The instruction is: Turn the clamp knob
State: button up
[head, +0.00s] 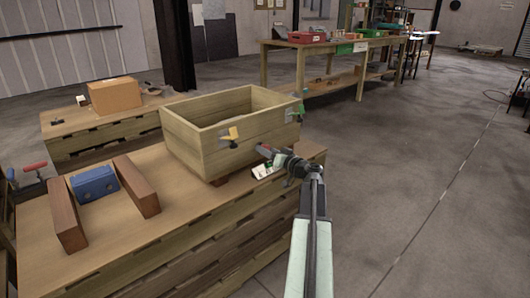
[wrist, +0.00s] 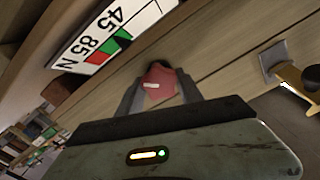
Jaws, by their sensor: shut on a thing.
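The red clamp knob (wrist: 160,84) with a white mark sits against the wooden side of the open box (head: 190,140). In the wrist view my gripper (wrist: 160,92) has one finger on each side of the knob and is shut on it. In the head view my gripper (head: 272,154) is at the box's front right side, with the red of the knob (head: 264,149) just showing at its tip. A white scale card (wrist: 108,32) reads 45, 85 and N, with green and red fields. The rest of the clamp is hidden.
Yellow-handled clamps (head: 232,133) sit on the box. On the wooden bench (head: 185,225), a blue block (head: 95,182) lies between two brown bars (head: 136,186). A cardboard box (head: 115,95) stands behind. The floor to the right is clear.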

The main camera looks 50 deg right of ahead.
jog(key=shift+w, duration=0.1)
jog(key=o, duration=1.4)
jog(key=s, duration=0.7)
jog(key=shift+s+a, duration=0.3)
jog(key=shift+s, duration=0.1)
